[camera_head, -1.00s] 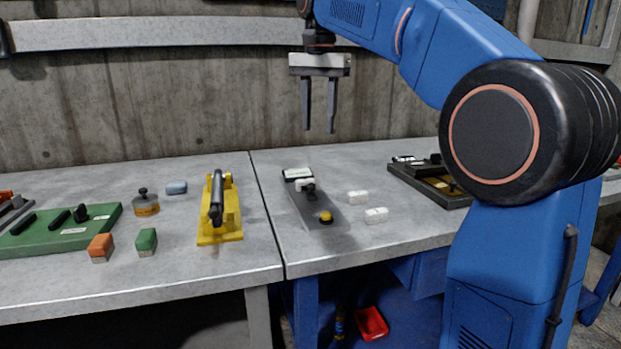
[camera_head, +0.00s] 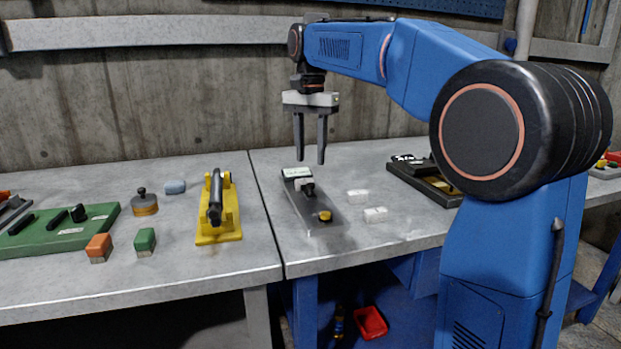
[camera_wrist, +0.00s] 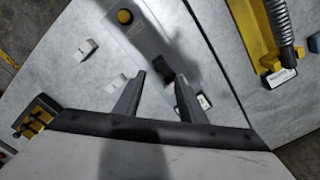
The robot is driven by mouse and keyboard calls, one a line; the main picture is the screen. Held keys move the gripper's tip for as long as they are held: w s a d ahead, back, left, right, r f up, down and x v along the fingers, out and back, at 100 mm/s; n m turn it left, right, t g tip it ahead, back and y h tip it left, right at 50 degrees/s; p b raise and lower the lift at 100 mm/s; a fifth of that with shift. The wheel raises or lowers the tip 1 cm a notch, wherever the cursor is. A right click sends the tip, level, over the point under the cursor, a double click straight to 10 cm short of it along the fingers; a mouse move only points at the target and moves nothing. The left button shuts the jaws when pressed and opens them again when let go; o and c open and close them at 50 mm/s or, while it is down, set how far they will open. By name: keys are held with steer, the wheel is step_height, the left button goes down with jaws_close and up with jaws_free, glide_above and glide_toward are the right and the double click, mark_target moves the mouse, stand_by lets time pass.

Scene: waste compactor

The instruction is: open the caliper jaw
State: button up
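The caliper fixture (camera_head: 304,208) is a grey plate on the bench with a yellow knob (camera_head: 325,215) at its near end. A dark jaw block (camera_head: 308,190) and a pale labelled block (camera_head: 297,173) are at its far end. The plate also shows in the wrist view (camera_wrist: 147,38), with the yellow knob (camera_wrist: 124,16) and the dark block (camera_wrist: 163,67). My gripper (camera_head: 310,161) hangs pointing down above the far end of the fixture, fingers apart and empty. In the wrist view its fingertips (camera_wrist: 160,78) appear around the dark block, but above it. The fingers partly hide the fixture's far end.
Two white blocks (camera_head: 357,196) (camera_head: 375,214) lie right of the fixture. A dark tray with yellow parts (camera_head: 398,172) is farther right. A yellow stand with a black cylinder (camera_head: 229,228) stands left, past the bench seam. The wall is behind.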

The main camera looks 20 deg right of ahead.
mark_target(311, 184)
step_height(311, 184, down, 7)
steer(key=shift+f, duration=0.15)
stand_by(0.4)
